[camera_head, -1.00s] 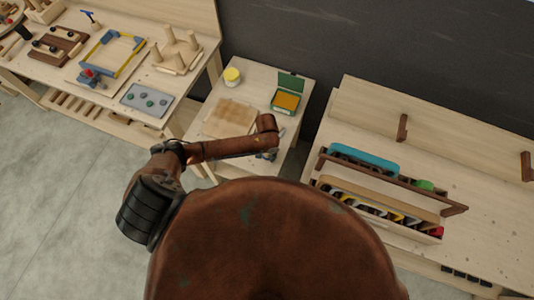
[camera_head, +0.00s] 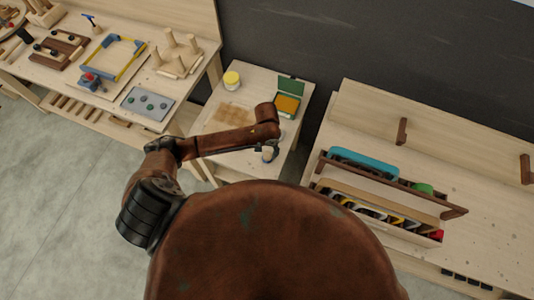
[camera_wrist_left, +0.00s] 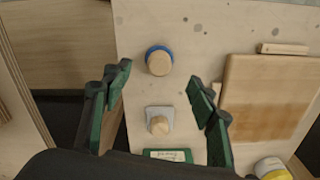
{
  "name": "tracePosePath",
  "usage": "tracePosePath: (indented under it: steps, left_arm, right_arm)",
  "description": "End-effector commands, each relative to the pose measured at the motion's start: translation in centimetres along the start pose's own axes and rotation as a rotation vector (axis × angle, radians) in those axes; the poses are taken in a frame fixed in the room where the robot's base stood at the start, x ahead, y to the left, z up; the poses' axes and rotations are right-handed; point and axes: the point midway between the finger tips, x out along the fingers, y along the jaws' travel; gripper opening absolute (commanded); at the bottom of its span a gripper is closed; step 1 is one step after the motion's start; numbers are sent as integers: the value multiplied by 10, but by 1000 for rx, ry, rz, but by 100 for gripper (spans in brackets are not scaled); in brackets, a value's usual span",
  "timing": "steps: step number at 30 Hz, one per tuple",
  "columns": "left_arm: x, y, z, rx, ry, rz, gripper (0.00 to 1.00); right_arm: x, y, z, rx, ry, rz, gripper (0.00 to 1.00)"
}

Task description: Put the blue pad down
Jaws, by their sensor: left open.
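The blue pad (camera_wrist_left: 149,50) is round with a pale wooden knob on top. It lies on the small wooden table, knob up, in the left wrist view. My left gripper (camera_wrist_left: 160,78) is open, its dark green-lined fingers spread to either side of the knob's line and apart from it. In the head view, my left arm reaches over the table and its gripper (camera_head: 269,150) is mostly hidden under the arm; a small pale knob shows beside it. A grey square pad (camera_wrist_left: 166,113) with a similar knob lies by the blue one. My right gripper is not in view.
On the small table (camera_head: 256,75) are a wooden board (camera_head: 230,113), a yellow-lidded jar (camera_head: 232,78) and an open green tin (camera_head: 287,104). A workbench with wooden items stands left. A rack with a teal case (camera_head: 365,162) stands right.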

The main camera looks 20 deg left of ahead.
Motion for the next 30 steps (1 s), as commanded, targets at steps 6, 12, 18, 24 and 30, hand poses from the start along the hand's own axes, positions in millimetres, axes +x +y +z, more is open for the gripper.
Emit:
tracePosePath:
  steps: [6, 12, 18, 24, 30]
  left_arm:
    - [-27, 0, 0, 1, 1, 0, 53]
    - [-33, 0, 0, 0, 0, 0, 53]
    - [-32, 0, 0, 0, 0, 0, 53]
    - [-32, 0, 0, 0, -1, 0, 53]
    - [-27, 10, 6, 15, 13, 28, 53]
  right_arm:
    - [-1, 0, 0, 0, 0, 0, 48]
    - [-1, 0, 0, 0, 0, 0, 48]
    - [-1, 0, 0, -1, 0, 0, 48]
    - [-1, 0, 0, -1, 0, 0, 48]
    - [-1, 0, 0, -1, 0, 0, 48]
